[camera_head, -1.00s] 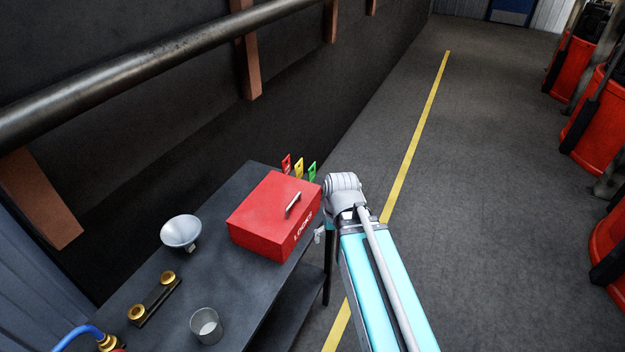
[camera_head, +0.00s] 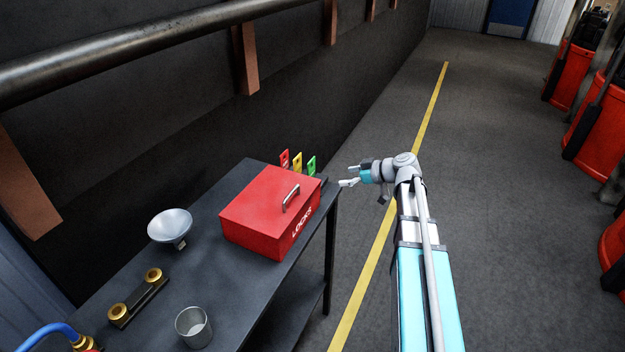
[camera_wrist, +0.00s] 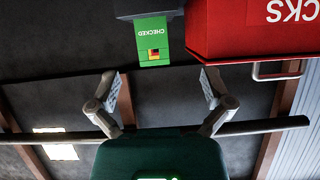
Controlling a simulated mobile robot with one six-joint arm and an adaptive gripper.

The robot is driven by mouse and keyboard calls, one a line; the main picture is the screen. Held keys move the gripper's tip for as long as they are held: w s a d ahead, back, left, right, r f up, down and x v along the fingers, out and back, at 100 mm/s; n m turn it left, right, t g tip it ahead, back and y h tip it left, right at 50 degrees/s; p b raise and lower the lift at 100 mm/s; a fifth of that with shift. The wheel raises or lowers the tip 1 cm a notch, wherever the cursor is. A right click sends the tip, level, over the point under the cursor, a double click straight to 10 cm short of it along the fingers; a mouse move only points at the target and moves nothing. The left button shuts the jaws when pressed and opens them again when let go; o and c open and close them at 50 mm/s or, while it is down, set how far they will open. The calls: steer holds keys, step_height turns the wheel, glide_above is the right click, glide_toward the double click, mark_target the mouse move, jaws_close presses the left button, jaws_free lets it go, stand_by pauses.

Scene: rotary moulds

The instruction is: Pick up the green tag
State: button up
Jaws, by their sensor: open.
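The green tag (camera_head: 311,165) stands upright behind the red box at the far end of the dark table, the rightmost of three tags. In the wrist view the green tag (camera_wrist: 153,42), marked "CHECKED", appears upside down, ahead of and between the fingers. My gripper (camera_head: 348,175) is to the right of the tag, past the table edge, pointing left towards it. In the wrist view my gripper (camera_wrist: 163,90) has its fingers spread with nothing between them. The tag's far end is hidden by a dark edge there.
The red box (camera_head: 262,222) with a handle sits close to the tag. A red tag (camera_head: 284,158) and a yellow tag (camera_head: 297,163) stand to its left. A lamp-like bowl (camera_head: 170,225), a brass-ended bar (camera_head: 138,298) and a cup (camera_head: 193,327) are nearer.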

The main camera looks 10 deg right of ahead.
steer(key=shift+w+d+r+t, duration=0.3)
steer(key=shift+w+d, duration=0.1)
steer(key=shift+d, duration=0.2)
steer(key=shift+a+f, duration=0.1)
steer(key=b, duration=0.3)
glide_toward(312, 174)
steer(key=x, duration=0.3)
steer(key=shift+w+a+f, duration=0.1)
steer(key=shift+f, duration=0.4)
steer(key=shift+w+a+f, duration=0.15)
steer(key=shift+w+a, duration=0.2)
steer(key=shift+a, duration=0.15)
steer(key=shift+r+b+x, duration=0.15)
steer(key=shift+b+x, duration=0.3)
steer(key=shift+x, duration=0.85)
steer(key=shift+r+b+x, duration=0.15)
steer(key=shift+b+x, duration=0.25)
steer(key=shift+x, duration=0.95)
steer(key=shift+a, duration=0.1)
